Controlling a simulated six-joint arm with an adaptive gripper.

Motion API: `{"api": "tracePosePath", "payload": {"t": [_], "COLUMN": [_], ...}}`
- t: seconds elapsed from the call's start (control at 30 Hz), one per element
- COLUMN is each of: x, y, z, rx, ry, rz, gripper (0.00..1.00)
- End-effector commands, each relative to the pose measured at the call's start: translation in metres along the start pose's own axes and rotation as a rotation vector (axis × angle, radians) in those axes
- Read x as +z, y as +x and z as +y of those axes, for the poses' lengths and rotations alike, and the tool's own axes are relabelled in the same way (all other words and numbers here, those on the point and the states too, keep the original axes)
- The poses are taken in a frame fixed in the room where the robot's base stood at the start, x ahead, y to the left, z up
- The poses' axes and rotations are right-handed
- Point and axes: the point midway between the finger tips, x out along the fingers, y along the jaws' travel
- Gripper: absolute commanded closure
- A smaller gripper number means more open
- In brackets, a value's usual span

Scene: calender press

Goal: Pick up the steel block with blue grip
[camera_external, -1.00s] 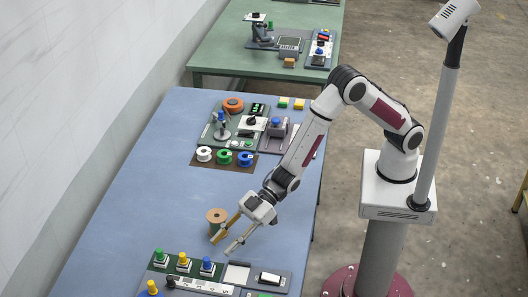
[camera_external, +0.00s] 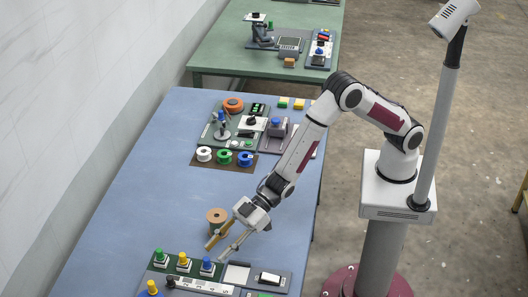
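The steel block with blue grip (camera_external: 207,267) stands at the right end of a row of three gripped blocks on the dark green panel at the near end of the blue table. My gripper (camera_external: 214,254) is open and empty, its two fingers pointing down and left. In the picture its fingertips lie just above and right of the blue grip. The fingers appear apart from the block, though the exact height gap cannot be told.
A block with yellow grip (camera_external: 183,262) and one with green grip (camera_external: 160,258) stand left of it. A brown spool (camera_external: 217,216) stands behind the gripper. A white square plate (camera_external: 237,274) lies to the right. The middle of the blue table (camera_external: 180,190) is clear.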

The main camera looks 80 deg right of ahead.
Motion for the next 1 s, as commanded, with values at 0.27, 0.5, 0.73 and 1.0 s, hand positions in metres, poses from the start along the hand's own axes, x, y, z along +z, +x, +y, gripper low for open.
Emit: {"api": "tracePosePath", "payload": {"t": [0.27,0.5,0.73,1.0], "x": [0.000,0.004,0.006,0.006], "y": [0.002,0.016,0.037,0.051], "z": [0.000,0.004,0.007,0.008], "rx": [0.000,0.000,-0.001,0.001], "ry": [0.000,0.000,0.000,-0.001], "rz": [0.000,0.000,0.000,0.000], "gripper": [0.66,0.66,0.66,0.66]}}
